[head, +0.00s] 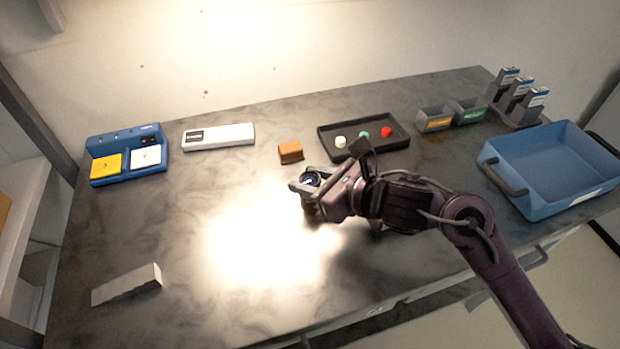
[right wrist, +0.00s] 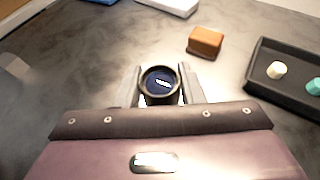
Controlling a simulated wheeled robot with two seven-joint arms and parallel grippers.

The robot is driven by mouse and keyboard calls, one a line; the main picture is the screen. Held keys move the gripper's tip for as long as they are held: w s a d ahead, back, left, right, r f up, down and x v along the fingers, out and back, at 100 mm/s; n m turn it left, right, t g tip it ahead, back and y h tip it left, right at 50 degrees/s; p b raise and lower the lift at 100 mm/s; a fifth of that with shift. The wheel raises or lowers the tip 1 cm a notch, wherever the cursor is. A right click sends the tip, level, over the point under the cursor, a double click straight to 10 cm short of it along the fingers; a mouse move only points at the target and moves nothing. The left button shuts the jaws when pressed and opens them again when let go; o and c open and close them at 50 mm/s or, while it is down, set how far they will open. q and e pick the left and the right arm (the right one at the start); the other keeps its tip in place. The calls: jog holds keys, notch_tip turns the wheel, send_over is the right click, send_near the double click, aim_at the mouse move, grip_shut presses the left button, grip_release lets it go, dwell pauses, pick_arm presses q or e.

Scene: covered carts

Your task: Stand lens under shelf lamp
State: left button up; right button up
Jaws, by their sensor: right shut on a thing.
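The lens (head: 311,179) is a short dark cylinder with a dark bluish glass face. My right gripper (head: 306,188) is shut on it, near the middle of the table. In the right wrist view the lens (right wrist: 161,84) sits between the two grey fingers, its round face with small white marks toward the camera. I cannot tell whether its base touches the table. A bright pool of light (head: 265,248) lies on the table just in front and left of the gripper. The shelf lamp itself is not in view. My left gripper is not in view.
Behind the gripper are an orange-brown block (head: 290,152), a black tray (head: 327,147) with small caps and a white box (head: 218,137). A blue station (head: 128,174) is at back left, a grey wedge (head: 127,286) at front left, a blue bin (head: 550,205) at right. The lit area is clear.

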jog(key=shift+f+b, duration=0.2)
jog(key=shift+b, duration=0.1)
jog(key=o, duration=1.1)
jog(key=shift+c, duration=0.2)
jog(key=shift+r, duration=0.1)
jog(key=shift+r, duration=0.1)
jog(key=shift+d+r+p, duration=0.1)
jog(key=shift+d+p, duration=0.1)
jog(key=shift+p, duration=0.15)
jog(key=b+v, duration=0.1)
jog(key=v, duration=1)
jog(key=shift+s+r+b, duration=0.2)
jog(key=shift+s+b, duration=0.1)
jog(key=shift+b, duration=0.1)
